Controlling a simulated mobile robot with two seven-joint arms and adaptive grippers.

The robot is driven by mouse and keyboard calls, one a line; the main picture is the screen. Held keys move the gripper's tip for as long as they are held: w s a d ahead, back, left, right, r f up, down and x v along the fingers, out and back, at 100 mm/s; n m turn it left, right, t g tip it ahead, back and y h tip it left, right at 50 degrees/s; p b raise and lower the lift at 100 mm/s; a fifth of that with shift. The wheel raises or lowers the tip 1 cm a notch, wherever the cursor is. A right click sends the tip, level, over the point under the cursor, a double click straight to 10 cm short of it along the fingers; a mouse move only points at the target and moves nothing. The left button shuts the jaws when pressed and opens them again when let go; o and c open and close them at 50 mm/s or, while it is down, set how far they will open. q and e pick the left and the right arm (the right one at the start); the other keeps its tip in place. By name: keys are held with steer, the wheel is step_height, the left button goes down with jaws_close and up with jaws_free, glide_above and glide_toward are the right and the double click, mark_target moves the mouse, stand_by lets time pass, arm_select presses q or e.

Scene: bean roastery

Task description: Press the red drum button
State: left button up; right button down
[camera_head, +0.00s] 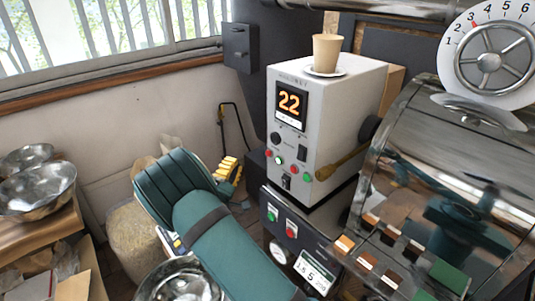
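A dark control panel (285,240) sits below the white machine, left of the drum. It carries a green button (272,213) and a red button (291,228); labels are too small to read. The white box (300,110) above shows "22" and has a row of small red and green buttons low on its front, including a red one (296,172). My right arm crosses the lower middle in teal. Yellow-and-dark parts of my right gripper (229,174) show left of the white box, apart from the buttons; the rest is hidden behind my arm. My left gripper is not in view.
The metal roaster drum (440,150) fills the right side, with a round numbered dial (488,58) above. A wooden handle (340,164) sticks out beside the white box. A paper cup (326,54) stands on top. Metal bowls (38,188) sit at left.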

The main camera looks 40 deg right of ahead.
mark_target(269, 153)
steer(key=d, duration=0.8)
steer(key=shift+w+d, duration=0.4)
steer(key=shift+d, duration=0.15)
stand_by(1.3)
steer(key=shift+d+b, duration=0.25)
steer(key=shift+b, duration=0.05)
steer(key=shift+d, duration=0.45)
stand_by(0.6)
steer(key=shift+a, duration=0.85)
